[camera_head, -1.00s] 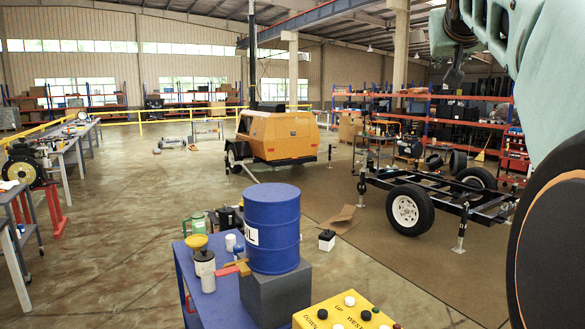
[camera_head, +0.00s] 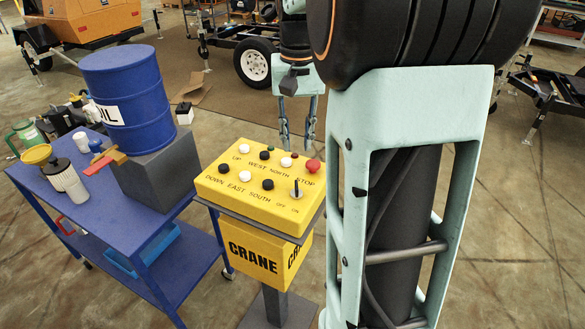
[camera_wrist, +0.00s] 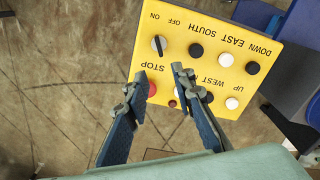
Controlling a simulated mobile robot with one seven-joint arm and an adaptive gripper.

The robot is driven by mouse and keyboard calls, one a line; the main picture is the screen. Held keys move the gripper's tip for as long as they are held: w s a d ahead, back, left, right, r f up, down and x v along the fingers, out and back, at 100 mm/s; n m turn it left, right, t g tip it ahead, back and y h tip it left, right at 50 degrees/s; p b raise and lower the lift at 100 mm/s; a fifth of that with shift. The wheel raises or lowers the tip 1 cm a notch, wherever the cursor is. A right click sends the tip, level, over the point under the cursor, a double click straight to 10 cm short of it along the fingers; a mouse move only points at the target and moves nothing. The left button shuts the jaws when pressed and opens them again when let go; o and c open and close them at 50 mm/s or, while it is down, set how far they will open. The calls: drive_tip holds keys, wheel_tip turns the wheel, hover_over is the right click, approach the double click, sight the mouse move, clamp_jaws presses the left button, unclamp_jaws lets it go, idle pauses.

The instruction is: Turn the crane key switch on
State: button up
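The yellow crane control box (camera_head: 215,187) stands on a post in the head view, marked CRANE on its front. Its key switch (camera_head: 296,188) is a small upright key near the right front corner, by the OFF and ON labels; its setting is unclear. In the wrist view the key switch (camera_wrist: 159,46) is beyond my fingertips, between them and the labels. My gripper (camera_head: 298,142) points down behind the box in the head view, fingers apart and empty. The wrist view also shows my gripper (camera_wrist: 157,76) open, near the red STOP button (camera_wrist: 152,89).
A blue cart (camera_head: 165,222) with a blue oil drum (camera_head: 125,100) stands left of the box. A trailer wheel (camera_head: 255,66) is further back. Floor right of my arm is open.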

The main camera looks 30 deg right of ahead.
sight(297, 185)
drive_tip(key=f, duration=1.1)
drive_tip(key=shift+s+a+f, duration=0.2)
drive_tip(key=shift+s+f, duration=0.1)
drive_tip(key=shift+s, duration=0.05)
drive_tip(key=shift+c, duration=0.3)
clamp_jaws()
